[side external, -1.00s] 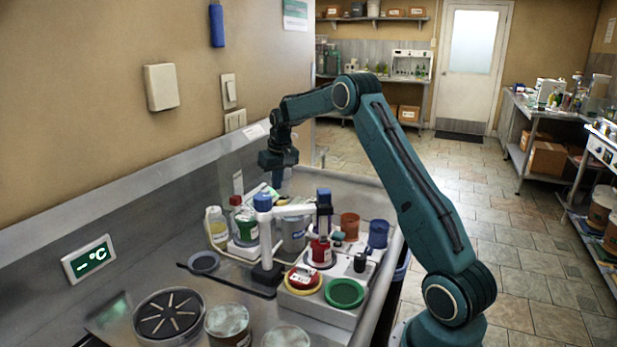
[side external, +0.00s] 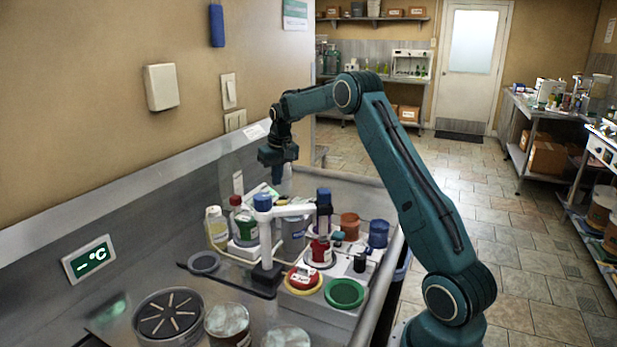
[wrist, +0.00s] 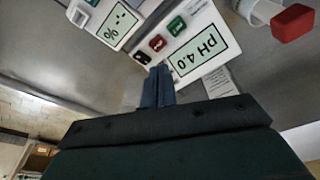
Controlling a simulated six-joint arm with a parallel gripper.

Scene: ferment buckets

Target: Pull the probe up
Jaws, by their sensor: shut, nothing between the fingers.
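A stand (side external: 266,245) with a blue-topped post carries a white arm (side external: 295,210) reaching right. At the arm's end a dark, blue-topped piece (side external: 324,208), which looks like the probe, stands upright above a red and white jar (side external: 321,252). I cannot tell how deep its lower end sits. The probe is not recognisable there.
A red-capped bottle (side external: 236,206) and a pale bottle (side external: 216,228) stand left of the stand. The wrist view shows a red cap (wrist: 293,23).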

